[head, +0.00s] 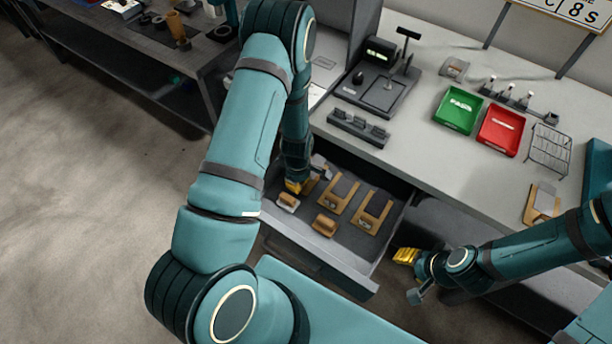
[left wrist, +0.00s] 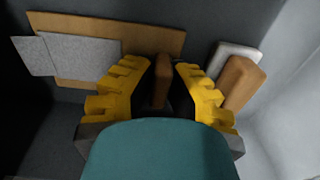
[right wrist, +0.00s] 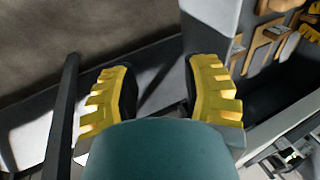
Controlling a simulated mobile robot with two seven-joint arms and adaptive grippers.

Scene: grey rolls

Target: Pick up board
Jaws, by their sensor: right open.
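My left gripper (head: 294,186) is down in the open drawer, at its back left. In the left wrist view its yellow fingers (left wrist: 163,72) are drawn in on a brown upright grip (left wrist: 162,83) on the near edge of a wooden board (left wrist: 150,36). The board carries grey sheets (left wrist: 80,57) and lies flat. In the head view my arm hides most of this board. Two more wooden boards with dark pads, a middle one (head: 337,204) and a right one (head: 371,219), lie in the drawer. My right gripper (head: 405,256) is open and empty, right of the drawer.
Brown-topped blocks (head: 325,224) lie near the drawer (head: 330,260) front; two (left wrist: 240,80) stand close beside my left fingers. The drawer walls are near. The counter (head: 420,145) above holds a green bin (head: 458,111), a red bin (head: 501,131) and a wire rack (head: 550,148).

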